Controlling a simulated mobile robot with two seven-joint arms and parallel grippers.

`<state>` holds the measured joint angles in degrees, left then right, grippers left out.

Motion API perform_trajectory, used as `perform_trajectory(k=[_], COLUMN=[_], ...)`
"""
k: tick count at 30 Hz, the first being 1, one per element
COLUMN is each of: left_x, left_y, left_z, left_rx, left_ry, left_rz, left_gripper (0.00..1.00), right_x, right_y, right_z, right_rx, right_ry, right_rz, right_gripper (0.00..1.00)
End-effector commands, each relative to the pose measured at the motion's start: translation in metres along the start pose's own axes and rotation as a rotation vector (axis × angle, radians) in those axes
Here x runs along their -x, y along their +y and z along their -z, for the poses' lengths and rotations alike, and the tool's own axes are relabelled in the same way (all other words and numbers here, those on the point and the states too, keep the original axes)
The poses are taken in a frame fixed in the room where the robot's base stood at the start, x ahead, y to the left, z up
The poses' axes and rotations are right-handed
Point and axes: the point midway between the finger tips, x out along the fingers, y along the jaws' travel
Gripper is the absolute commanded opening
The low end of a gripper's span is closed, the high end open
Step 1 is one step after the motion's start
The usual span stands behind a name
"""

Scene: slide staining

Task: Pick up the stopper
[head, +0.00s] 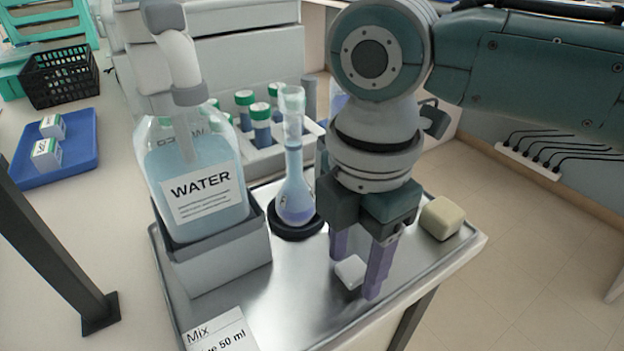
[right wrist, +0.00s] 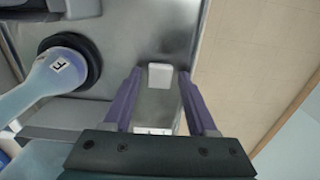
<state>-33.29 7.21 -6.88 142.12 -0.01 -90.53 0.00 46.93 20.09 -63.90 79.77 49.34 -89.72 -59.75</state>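A small white block, which looks like the stopper (head: 350,271), lies on the metal tray. My right gripper (head: 358,268) points down over the tray, its two purple fingers apart. In the head view the stopper shows low between the fingertips. In the right wrist view the stopper (right wrist: 160,76) sits between the open fingers (right wrist: 159,82), near the tips, with a gap on each side. I cannot tell whether the fingertips reach down beside it. A flask (head: 295,195) with bluish liquid stands upright in a dark round base to its left. My left gripper is not in view.
A water bottle (head: 196,170) in a grey holder (head: 220,262) stands left of the flask. Green-capped bottles (head: 262,125) stand behind it. A beige block (head: 441,218) lies near the right edge of the tray (head: 300,310). A label card (head: 222,332) is at the front.

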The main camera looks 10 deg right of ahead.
Motion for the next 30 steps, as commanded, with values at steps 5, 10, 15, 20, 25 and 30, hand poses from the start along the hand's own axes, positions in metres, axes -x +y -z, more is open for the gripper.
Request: perform_trajectory(k=[5,10,15,20,25,30], left_x=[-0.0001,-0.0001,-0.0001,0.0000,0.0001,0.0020], left_y=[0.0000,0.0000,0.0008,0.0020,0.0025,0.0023], left_z=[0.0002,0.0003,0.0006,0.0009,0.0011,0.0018], left_rx=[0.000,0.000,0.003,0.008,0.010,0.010], left_ry=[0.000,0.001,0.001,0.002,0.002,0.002], left_rz=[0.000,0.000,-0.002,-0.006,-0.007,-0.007], left_gripper=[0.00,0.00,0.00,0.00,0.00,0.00], right_x=[0.0002,0.0003,0.0003,0.0003,0.0005,0.0083], right_y=[0.0000,0.0000,0.0000,0.0000,0.0001,0.0006], right_z=[0.0000,0.0000,-0.0001,-0.0001,0.0000,0.0001], right_rx=[0.000,0.000,0.000,0.000,0.000,-0.001], right_ry=[0.000,0.000,0.000,0.000,0.000,0.001], right_rz=[0.000,0.000,0.000,0.000,0.000,-0.002], right_gripper=[0.36,0.17,0.00,0.00,0.00,0.00])
